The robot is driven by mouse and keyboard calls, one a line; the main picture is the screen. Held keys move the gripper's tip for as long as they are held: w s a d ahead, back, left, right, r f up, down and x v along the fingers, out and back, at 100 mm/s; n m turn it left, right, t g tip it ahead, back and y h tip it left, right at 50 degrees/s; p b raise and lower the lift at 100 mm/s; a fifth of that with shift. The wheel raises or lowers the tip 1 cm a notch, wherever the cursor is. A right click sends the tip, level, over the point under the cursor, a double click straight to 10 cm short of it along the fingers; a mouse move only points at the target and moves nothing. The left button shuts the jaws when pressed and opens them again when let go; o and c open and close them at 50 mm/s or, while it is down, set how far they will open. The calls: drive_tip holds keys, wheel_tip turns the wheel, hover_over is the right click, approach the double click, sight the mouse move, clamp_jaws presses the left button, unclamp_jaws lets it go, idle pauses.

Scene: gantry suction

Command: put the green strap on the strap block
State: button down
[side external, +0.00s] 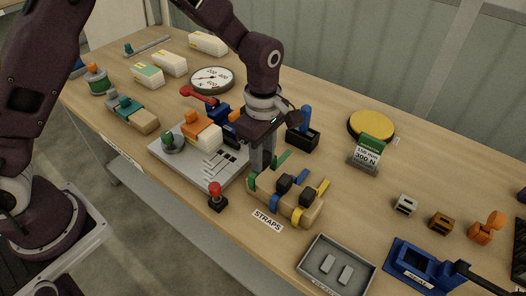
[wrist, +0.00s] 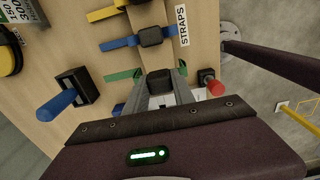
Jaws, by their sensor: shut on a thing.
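The strap block (side external: 310,214) is a tan wooden block by the STRAPS label, carrying a blue strap (side external: 299,179) and a yellow strap (side external: 322,189), each with a black buckle. My gripper (side external: 262,170) is over the block's left end. In the wrist view my gripper (wrist: 160,84) is shut on the dark buckle of the green strap (wrist: 122,76), whose green ends stick out on both sides of the fingers. The green strap (side external: 283,159) lies roughly parallel to the blue one. My fingers hide its middle, so I cannot tell whether it rests on the block.
A red-knobbed joystick (side external: 216,197) stands close left of the block. A grey plate (side external: 182,162) with blocks is behind it to the left, and a black holder with a blue handle (side external: 304,121) behind. A grey tray (side external: 337,265) is in front right.

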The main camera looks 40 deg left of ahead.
drive_tip(key=shift+f, duration=1.8)
drive_tip(key=c, duration=1)
unclamp_jaws()
drive_tip(key=shift+o, duration=0.2)
wheel_tip(320, 180, up, 7)
